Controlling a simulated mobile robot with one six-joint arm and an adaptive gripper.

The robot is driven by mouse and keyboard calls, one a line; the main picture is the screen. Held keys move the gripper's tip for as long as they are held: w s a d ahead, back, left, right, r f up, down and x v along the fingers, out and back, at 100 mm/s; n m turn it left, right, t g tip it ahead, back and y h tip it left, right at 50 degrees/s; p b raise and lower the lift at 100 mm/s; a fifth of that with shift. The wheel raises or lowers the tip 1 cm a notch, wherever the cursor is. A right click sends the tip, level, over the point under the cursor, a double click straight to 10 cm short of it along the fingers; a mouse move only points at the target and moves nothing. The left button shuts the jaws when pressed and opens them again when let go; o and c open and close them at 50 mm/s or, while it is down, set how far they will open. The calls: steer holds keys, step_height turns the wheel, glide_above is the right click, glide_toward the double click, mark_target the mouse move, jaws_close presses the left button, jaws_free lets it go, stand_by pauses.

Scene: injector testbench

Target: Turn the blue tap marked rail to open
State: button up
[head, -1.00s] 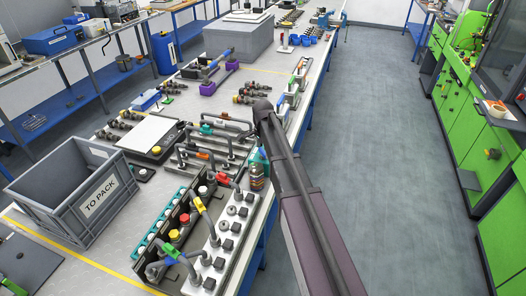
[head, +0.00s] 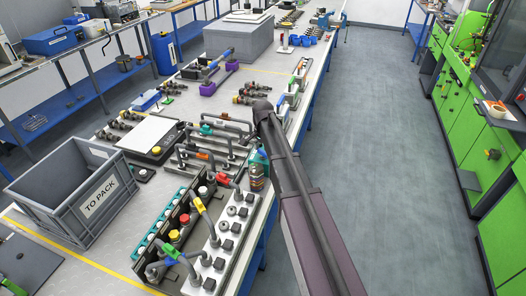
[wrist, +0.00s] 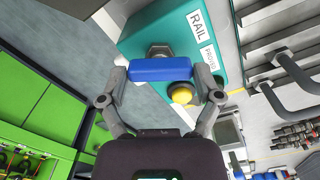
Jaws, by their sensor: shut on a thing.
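In the wrist view the blue tap handle (wrist: 160,69) lies crosswise in front of a teal box (wrist: 142,35) with a white label (wrist: 205,38) reading RAIL. My gripper (wrist: 163,82) is shut on the blue handle, one finger at each end of it. A metal fitting shows behind the handle, and a yellow round knob (wrist: 181,94) sits just below its right half. In the head view the teal box (head: 257,164) is partly hidden behind my arm, and the tap and my fingertips cannot be made out.
Bent grey pipes (wrist: 295,70) stand right of the box in the wrist view. In the head view, a manifold block with coloured taps (head: 233,216) and a grey crate marked TO PACK (head: 60,212) stand on the bench. The floor right of the bench is clear.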

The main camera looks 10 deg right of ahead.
steer(key=n, duration=0.5)
steer(key=shift+n, duration=0.3)
stand_by(0.4)
steer(key=o, duration=0.9)
steer(key=shift+m, duration=0.5)
